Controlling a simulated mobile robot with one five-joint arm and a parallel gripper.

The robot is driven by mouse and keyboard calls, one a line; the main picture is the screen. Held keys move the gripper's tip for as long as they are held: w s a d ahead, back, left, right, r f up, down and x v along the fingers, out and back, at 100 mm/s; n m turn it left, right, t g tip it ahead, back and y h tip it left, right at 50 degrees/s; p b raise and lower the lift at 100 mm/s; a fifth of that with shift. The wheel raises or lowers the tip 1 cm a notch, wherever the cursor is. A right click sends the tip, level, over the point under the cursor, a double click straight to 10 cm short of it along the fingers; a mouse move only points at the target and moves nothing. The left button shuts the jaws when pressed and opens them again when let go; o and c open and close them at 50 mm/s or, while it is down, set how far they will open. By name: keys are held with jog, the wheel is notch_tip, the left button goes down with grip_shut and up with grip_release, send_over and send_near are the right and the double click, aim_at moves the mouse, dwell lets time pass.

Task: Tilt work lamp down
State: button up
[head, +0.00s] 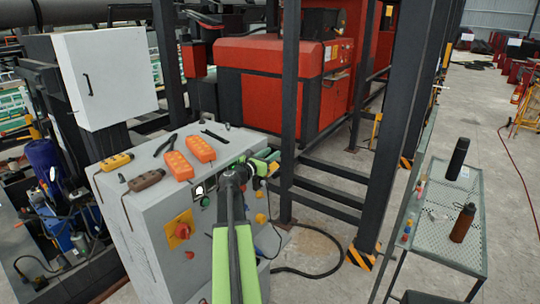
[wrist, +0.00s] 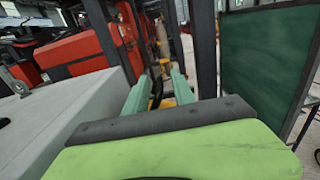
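I cannot pick out a work lamp for certain in either view. My gripper (head: 268,162) is beyond the right edge of the grey control cabinet in the head view. In the wrist view my gripper (wrist: 160,78) shows two pale green fingers, apart, with nothing clearly held between them. A small yellow part (wrist: 166,102) and a dark upright piece show in the gap between the fingers; I cannot tell what they are or how far off. My arm hides part of the cabinet front.
The grey cabinet (head: 150,213) carries orange pendants (head: 180,165), pliers (head: 165,145) and a red rotary switch (head: 180,230). Dark steel posts (head: 290,110) stand close beyond my gripper. A mesh table (head: 450,225) with bottles stands at right. A dark hose lies on the floor.

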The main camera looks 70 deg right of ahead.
aim_at(275, 167)
grip_shut()
dwell(0.3)
jog(key=m, duration=0.1)
jog(key=s+f+m+b, duration=0.1)
jog(key=m, duration=0.1)
jog(key=s+f+m+b, duration=0.1)
jog(key=m, duration=0.1)
jog(key=shift+s+a, duration=0.15)
jog(key=shift+a, duration=0.15)
jog(key=shift+s+a+f+m+b, duration=0.1)
jog(key=shift+s+f+m+b, duration=0.25)
jog(key=shift+m, duration=0.7)
jog(key=shift+s+f+m+b, duration=0.1)
jog(key=shift+f+m+b, duration=0.45)
jog(key=shift+m, duration=0.55)
jog(key=shift+s+a+f+m+b, duration=0.1)
jog(key=shift+s+f+m+b, duration=0.25)
jog(key=shift+m, duration=0.7)
jog(key=shift+w+f, duration=0.1)
grip_release()
